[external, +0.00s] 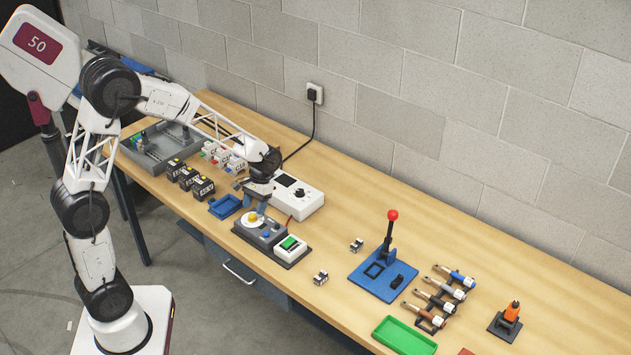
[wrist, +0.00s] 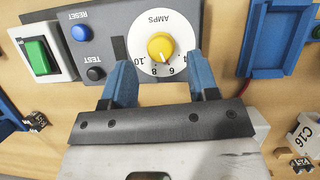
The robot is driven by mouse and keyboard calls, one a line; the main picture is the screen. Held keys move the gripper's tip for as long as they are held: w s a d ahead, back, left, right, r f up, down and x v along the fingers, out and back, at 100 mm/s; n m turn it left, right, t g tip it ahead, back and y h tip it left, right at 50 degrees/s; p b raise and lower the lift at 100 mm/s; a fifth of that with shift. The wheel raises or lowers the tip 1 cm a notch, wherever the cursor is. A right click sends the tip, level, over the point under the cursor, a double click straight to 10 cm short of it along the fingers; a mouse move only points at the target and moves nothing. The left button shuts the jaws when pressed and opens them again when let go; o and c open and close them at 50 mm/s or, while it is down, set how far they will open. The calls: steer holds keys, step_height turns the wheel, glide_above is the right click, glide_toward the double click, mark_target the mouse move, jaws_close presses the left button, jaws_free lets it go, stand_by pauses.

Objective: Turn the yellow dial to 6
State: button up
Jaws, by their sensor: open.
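The yellow dial (wrist: 160,46) sits on a round white scale plate marked AMPS on a dark grey panel (wrist: 112,38). In the wrist view the numbers 10, 8, 6 and 4 run along the plate's near edge. A small dark mark on the dial appears to point toward the 6 to 8 side; its exact reading is hard to tell. My gripper (wrist: 160,64) is open, its blue fingers apart on either side of the scale plate's near edge, holding nothing. In the external view, the dial (external: 252,217) shows just below my gripper (external: 256,206).
Blue RESET (wrist: 82,33) and black TEST (wrist: 95,74) buttons and a green rocker switch (wrist: 38,55) sit beside the dial. A blue tray (external: 225,207) and a white box with a knob (external: 298,197) stand close by.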

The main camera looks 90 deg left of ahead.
steer(key=shift+v, duration=2.6)
steer(key=shift+d, duration=0.15)
steer(key=s+d+r+m+t+y, duration=0.1)
steer(key=s+d+r+m, duration=0.3)
steer(key=d, duration=0.6)
steer(key=s+d+r+m+t+y, duration=0.1)
steer(key=d+r+y, duration=0.1)
steer(key=d+r, duration=0.6)
steer(key=s+d+r+m+t, duration=0.1)
steer(key=s+d+m+t, duration=0.2)
steer(key=s+d, duration=1.1)
steer(key=d+m, duration=0.2)
steer(key=d, duration=0.1)
steer(key=shift+s+d+r+t+y, duration=0.15)
steer(key=shift+s+d+t+y, duration=0.15)
steer(key=shift+d, duration=0.05)
